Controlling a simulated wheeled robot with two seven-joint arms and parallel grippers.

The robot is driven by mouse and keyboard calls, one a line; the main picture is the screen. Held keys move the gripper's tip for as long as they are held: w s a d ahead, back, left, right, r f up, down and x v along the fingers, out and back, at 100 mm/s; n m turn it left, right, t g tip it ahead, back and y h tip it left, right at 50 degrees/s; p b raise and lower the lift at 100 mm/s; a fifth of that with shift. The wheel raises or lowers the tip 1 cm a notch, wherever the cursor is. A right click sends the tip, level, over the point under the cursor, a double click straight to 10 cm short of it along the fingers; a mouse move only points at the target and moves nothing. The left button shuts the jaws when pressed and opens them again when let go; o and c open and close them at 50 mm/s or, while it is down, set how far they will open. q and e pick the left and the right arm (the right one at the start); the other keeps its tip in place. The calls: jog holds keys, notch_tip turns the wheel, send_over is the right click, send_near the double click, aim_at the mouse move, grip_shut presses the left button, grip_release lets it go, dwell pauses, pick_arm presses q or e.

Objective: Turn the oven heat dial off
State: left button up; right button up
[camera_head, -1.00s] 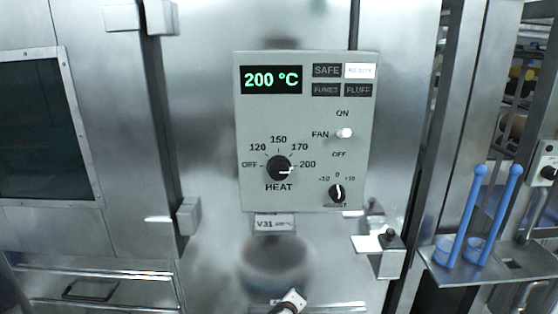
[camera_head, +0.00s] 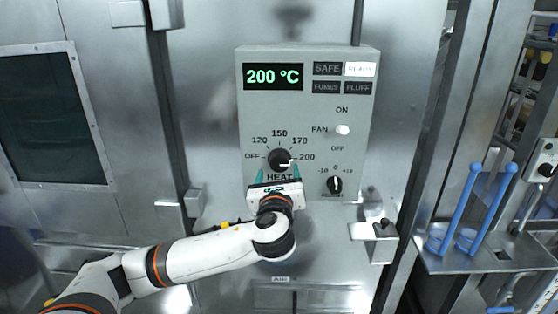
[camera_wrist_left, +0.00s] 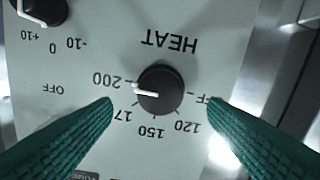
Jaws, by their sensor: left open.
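The black heat dial (camera_head: 279,160) sits on the grey control panel (camera_head: 300,115), its white pointer turned toward the 200 mark. In the left wrist view the dial (camera_wrist_left: 160,90) appears upside down, with the pointer toward 200. My left gripper (camera_head: 278,172) is open in front of the panel, its green fingers on either side of the dial. In the wrist view the fingers (camera_wrist_left: 160,108) are spread wide and apart from the dial. The panel display (camera_head: 273,76) reads 200 °C. My right gripper is not in view.
The white fan switch (camera_head: 343,130) and the small adjust dial (camera_head: 334,184) sit to the right of the heat dial. A metal bracket (camera_head: 375,231) juts out below the panel. A shelf (camera_head: 470,262) with blue-handled tools (camera_head: 460,208) stands at the right.

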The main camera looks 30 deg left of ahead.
aim_at(279, 164)
pick_arm(q)
jog(key=shift+p+x, duration=0.5)
jog(key=shift+x, duration=1.65)
jog(key=shift+c, duration=0.3)
jog(key=c, duration=0.9)
